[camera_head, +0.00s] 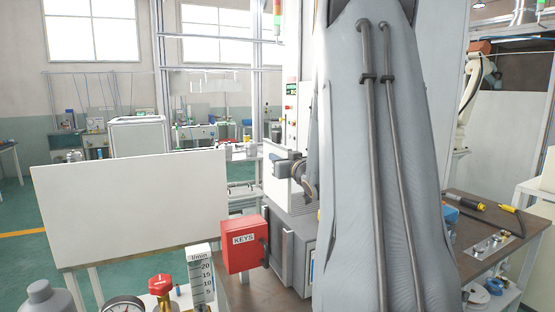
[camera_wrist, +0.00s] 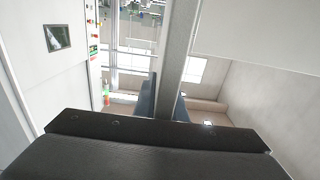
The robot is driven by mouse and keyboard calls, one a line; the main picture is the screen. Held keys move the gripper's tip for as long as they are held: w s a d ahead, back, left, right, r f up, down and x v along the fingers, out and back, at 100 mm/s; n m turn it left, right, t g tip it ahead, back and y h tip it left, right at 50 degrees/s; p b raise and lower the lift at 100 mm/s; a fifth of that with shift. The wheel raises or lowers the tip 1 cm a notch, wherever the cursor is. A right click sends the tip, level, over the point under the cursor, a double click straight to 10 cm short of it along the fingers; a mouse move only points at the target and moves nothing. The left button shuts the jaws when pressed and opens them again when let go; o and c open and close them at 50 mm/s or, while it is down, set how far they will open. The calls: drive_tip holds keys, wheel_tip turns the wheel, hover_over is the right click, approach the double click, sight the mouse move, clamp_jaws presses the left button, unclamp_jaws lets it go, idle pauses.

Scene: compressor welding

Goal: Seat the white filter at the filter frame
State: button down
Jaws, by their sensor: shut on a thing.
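In the wrist view, my gripper (camera_wrist: 166,98) shows its dark body along the bottom edge and two blue-grey fingers in the middle. The fingers are shut on a pale grey, flat thing seen almost edge-on, which I take as the white filter (camera_wrist: 178,50). It runs from between the fingers up to the top edge. Its broad faces hardly show. I cannot pick out the filter frame in either view.
In the head view, a large white panel (camera_head: 130,210) stands at left. A red KEYS box (camera_head: 244,240), a flow gauge (camera_head: 201,275) and a red-knobbed valve (camera_head: 162,286) are in front. A brown workbench (camera_head: 480,250) with tools lies at right. Green floor shows at far left.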

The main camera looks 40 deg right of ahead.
drive_tip(key=shift+s, duration=0.1)
drive_tip(key=shift+f+b, duration=2)
drive_tip(key=shift+f, duration=0.95)
